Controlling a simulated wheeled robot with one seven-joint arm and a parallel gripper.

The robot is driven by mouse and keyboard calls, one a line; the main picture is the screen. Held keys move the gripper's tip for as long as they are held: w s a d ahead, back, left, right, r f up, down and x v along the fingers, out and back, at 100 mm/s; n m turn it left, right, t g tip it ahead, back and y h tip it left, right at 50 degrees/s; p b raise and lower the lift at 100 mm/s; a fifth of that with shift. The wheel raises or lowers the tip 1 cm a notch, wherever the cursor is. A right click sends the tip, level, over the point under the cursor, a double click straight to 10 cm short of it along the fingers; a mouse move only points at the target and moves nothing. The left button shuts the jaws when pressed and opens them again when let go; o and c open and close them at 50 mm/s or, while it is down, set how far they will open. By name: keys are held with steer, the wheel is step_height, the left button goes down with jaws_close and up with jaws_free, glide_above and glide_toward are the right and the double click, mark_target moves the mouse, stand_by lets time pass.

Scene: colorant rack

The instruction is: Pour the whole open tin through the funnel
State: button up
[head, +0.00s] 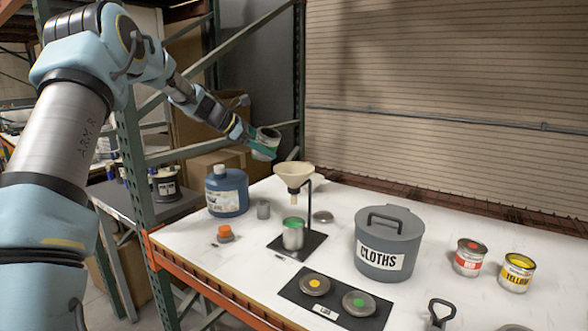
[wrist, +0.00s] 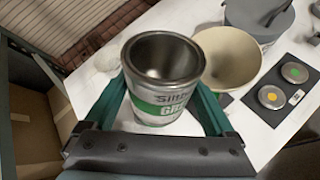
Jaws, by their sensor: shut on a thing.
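My gripper (head: 262,150) is shut on an open tin (head: 268,133), up and to the left of the funnel (head: 294,174) in the head view. In the wrist view my gripper (wrist: 164,92) has its green fingers on both sides of the tin (wrist: 162,62). The tin has a white and green label. Its inside shows bare grey metal with a pale patch; I see no green in it. The cream funnel (wrist: 232,55) is beside and beyond it. The funnel sits on a black stand (head: 311,240) above a tin with a green top (head: 292,234).
A blue bottle (head: 227,192), an orange cap (head: 225,234) and a small grey cup (head: 263,210) stand left. The grey CLOTHS bin (head: 388,252) stands right of the stand. Red (head: 469,257) and yellow (head: 516,272) tins are farther right. A black plate (head: 335,306) with two lids lies in front.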

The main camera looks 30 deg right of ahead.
mark_target(277, 142)
steer(key=shift+s+d+r+m+t+y+b, duration=0.15)
steer(key=shift+s+d+m+t+y+b, duration=0.15)
steer(key=shift+b, duration=0.3)
steer(key=shift+s+d+r+m+t+y+b, duration=0.1)
steer(key=shift+s+r+m+t+b, duration=0.1)
steer(key=shift+s+t+b, duration=0.25)
steer(key=shift+s+r+t+b, duration=0.15)
steer(key=shift+r+t+b, duration=0.1)
steer(key=shift+b, duration=0.3)
steer(key=shift+s+d+r+m+t+y+b, duration=0.1)
steer(key=shift+r+m+t+y+b, duration=0.3)
steer(key=shift+m+y, duration=0.1)
steer(key=shift+f+m+t+y+b, duration=0.35)
steer(key=shift+t+b, duration=0.25)
steer(key=shift+b, duration=0.45)
steer(key=shift+r+m+t+y+b, duration=0.35)
steer(key=shift+r+m+t+b, duration=0.1)
steer(key=shift+t, duration=0.15)
steer(key=shift+s+f+m+t+b, duration=0.1)
steer(key=shift+f+m+t+b, duration=0.3)
steer(key=shift+t+b, duration=0.3)
steer(key=shift+s+d+r+m+t+y, duration=0.2)
steer(key=shift+s+d+r+t, duration=0.1)
steer(key=shift+s, duration=0.15)
steer(key=shift+s+d+r+m+t+y, duration=0.2)
steer(key=shift+s+t, duration=0.1)
steer(key=shift+s, duration=0.1)
